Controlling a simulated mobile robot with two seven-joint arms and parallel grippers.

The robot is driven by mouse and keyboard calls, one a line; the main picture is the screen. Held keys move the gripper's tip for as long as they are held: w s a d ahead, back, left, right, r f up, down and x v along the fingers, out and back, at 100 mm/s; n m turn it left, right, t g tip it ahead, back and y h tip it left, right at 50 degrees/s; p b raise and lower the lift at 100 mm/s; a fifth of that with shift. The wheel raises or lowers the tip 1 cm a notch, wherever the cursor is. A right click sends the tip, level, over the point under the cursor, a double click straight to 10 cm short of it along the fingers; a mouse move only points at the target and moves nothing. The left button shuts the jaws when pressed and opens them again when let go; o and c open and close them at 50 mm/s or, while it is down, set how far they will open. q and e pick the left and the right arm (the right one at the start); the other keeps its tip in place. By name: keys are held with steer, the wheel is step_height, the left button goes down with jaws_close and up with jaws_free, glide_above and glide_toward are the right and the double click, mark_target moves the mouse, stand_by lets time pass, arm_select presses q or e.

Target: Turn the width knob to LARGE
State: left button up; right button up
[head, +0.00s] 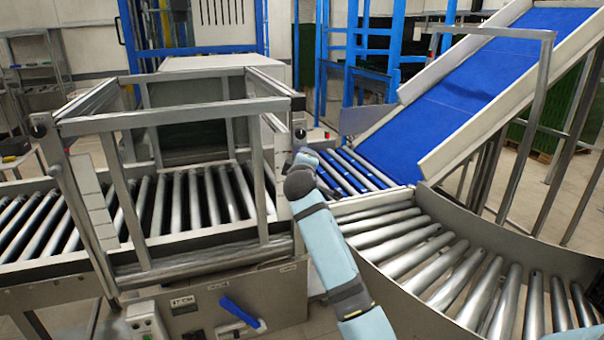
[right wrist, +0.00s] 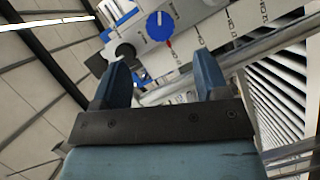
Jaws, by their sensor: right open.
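The blue round knob (right wrist: 160,26) shows at the top of the right wrist view, on a pale panel with small dark lettering too blurred to read. A white line runs across its face and a small red pointer is at its lower edge. My right gripper (right wrist: 162,70) is open and empty. Its two blue fingers point toward the panel, with the knob beyond and between the tips, apart from them. My left gripper is not in view.
A black knob (right wrist: 125,51) sits beside the blue one, near the left fingertip. In the head view, the machine frame (head: 170,118) spans a roller conveyor. A curved roller section (head: 430,255) and blue belt ramp (head: 450,95) lie right. A blue lever (head: 240,312) is low in front.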

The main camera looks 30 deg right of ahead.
steer(key=v, duration=0.5)
stand_by(0.3)
steer(key=s+a+f+y+p, duration=0.1)
steer(key=s+a+f+y, duration=0.3)
steer(key=f, duration=0.7)
steer(key=s+a+f+y+p, duration=0.1)
steer(key=s+a+f+y, duration=0.2)
steer(key=s+a+f, duration=0.6)
steer(key=s+a+f+m+y, duration=0.1)
steer(key=s+a+f+y, duration=0.1)
steer(key=s+f, duration=0.3)
steer(key=s+a+f+m+g+y+p, duration=0.1)
steer(key=s+a+f, duration=0.3)
steer(key=s, duration=0.7)
steer(key=s+a+f+m+g+y+p, duration=0.1)
steer(key=s+a+f+m+y, duration=0.1)
steer(key=s+f, duration=0.4)
steer(key=shift+s+a+f+y, duration=0.35)
steer(key=shift+s+a, duration=0.25)
steer(key=shift+s, duration=0.45)
